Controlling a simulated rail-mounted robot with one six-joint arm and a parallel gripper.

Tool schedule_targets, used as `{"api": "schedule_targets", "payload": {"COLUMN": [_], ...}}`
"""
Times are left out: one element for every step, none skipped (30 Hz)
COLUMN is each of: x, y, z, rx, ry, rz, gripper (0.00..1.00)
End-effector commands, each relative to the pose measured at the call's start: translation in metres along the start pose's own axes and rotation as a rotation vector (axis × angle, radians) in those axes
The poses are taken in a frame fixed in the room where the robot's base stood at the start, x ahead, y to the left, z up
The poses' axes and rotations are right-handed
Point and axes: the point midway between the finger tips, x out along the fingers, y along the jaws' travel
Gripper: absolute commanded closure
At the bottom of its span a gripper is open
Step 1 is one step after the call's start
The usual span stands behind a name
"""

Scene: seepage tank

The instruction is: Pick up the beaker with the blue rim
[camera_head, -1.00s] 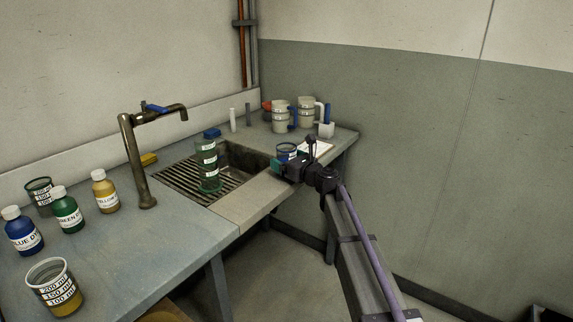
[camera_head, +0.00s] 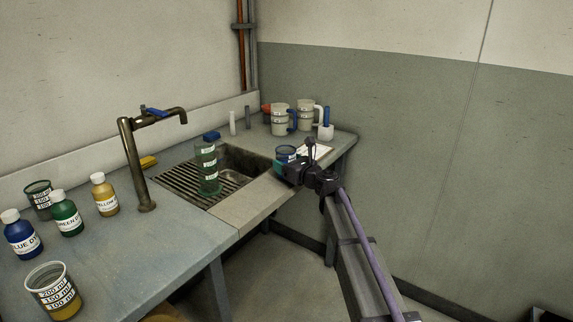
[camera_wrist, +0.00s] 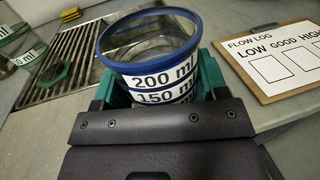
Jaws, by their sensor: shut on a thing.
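The beaker with the blue rim (camera_wrist: 148,62) stands between my gripper's green jaws in the wrist view, with its "200 ml" and "150 ml" labels facing the camera. In the head view the same beaker (camera_head: 285,153) is at the front edge of the counter, right of the sink. My gripper (camera_wrist: 158,88) is shut on it; in the head view my gripper (camera_head: 288,164) reaches it from the lower right. The beaker's lower part is hidden behind the gripper. It looks empty inside, and I cannot tell whether its base touches the counter.
A "flow log" clipboard (camera_wrist: 283,60) lies close to the right. The sink (camera_head: 243,163) and its drain grate hold a tall green-tinted container (camera_head: 208,168). Mugs (camera_head: 280,118) stand behind. The tap (camera_head: 140,165), dye bottles (camera_head: 65,212) and a yellow-filled beaker (camera_head: 54,290) are at left.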

Motion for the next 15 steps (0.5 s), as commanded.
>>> {"api": "schedule_targets", "payload": {"x": [0.0,0.0,0.0,0.0,0.0,0.0,0.0,0.0,0.0,0.0,0.0,0.0,0.0,0.0,0.0], "y": [0.0,0.0,0.0,0.0,0.0,0.0,0.0,0.0,0.0,0.0,0.0,0.0,0.0,0.0,0.0], "z": [0.004,0.006,0.009,0.011,0.014,0.018,0.021,0.024,0.029,0.032,0.036,0.041,0.045,0.049,0.054], "rx": [0.0,0.0,0.0,0.0,0.0,0.0,0.0,0.0,0.0,0.0,0.0,0.0,0.0,0.0,0.0], "ry": [0.0,0.0,0.0,0.0,0.0,0.0,0.0,0.0,0.0,0.0,0.0,0.0,0.0,0.0,0.0], "rz": [0.0,0.0,0.0,0.0,0.0,0.0,0.0,0.0,0.0,0.0,0.0,0.0,0.0,0.0,0.0], "gripper": [0.63,0.63,0.63,0.63,0.63,0.63,0.63,0.63,0.63,0.63,0.63,0.63,0.63,0.63,0.63]}}
